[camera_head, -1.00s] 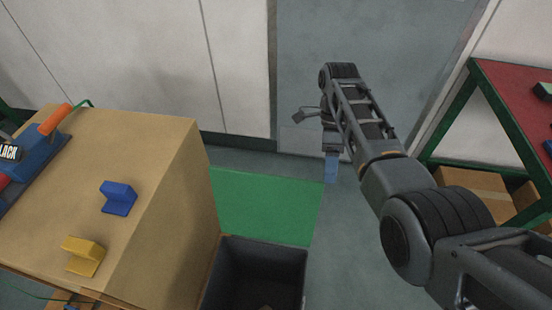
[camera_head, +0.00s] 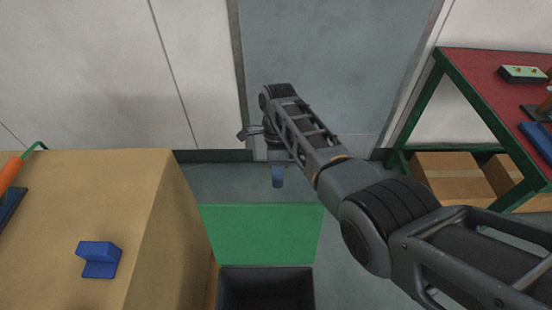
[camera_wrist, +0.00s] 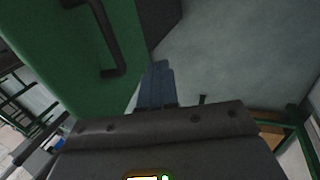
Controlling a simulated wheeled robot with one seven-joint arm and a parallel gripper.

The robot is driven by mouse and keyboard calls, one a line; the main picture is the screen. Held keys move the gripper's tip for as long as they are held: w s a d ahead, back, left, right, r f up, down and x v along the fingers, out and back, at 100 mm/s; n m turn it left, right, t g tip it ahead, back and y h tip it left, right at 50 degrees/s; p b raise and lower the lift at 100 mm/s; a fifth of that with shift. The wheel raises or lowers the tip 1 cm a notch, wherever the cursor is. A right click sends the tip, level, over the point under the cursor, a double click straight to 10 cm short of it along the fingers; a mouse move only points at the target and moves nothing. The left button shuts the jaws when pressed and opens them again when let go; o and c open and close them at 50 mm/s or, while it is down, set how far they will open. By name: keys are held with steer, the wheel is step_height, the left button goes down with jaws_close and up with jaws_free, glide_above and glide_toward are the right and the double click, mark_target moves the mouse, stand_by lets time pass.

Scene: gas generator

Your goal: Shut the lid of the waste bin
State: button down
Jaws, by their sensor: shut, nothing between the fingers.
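The waste bin (camera_head: 265,288) is a dark grey open box at the bottom middle of the head view. Its green lid (camera_head: 262,235) is open, rising from the bin's far side. In the wrist view the lid (camera_wrist: 65,45) fills the upper left, with a dark bar handle (camera_wrist: 108,45) on it. My gripper (camera_head: 278,180) has blue fingers and points down beyond the lid's far edge in the head view. The fingers also show in the wrist view (camera_wrist: 156,85), shut and empty, beside the lid's edge. I cannot tell whether they touch it.
A tan workbench (camera_head: 80,200) with a blue block (camera_head: 99,259) stands close on the left. A red-topped table with a green frame (camera_head: 470,85) is on the right, with cardboard boxes (camera_head: 455,178) below. A grey door (camera_head: 335,60) is behind. Floor right of the bin is clear.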

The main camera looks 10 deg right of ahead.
steer(key=shift+s+a+f+p, duration=0.15)
steer(key=shift+s+p, duration=0.25)
steer(key=shift+s, duration=0.3)
steer(key=shift+s+a+f+p, duration=0.15)
steer(key=shift+s+p, duration=0.2)
steer(key=shift+s, duration=0.4)
steer(key=shift+s+a+f+p, duration=0.15)
steer(key=shift+s+p, duration=0.25)
steer(key=shift+s, duration=0.3)
steer(key=shift+d, duration=0.1)
steer(key=shift+r, duration=0.1)
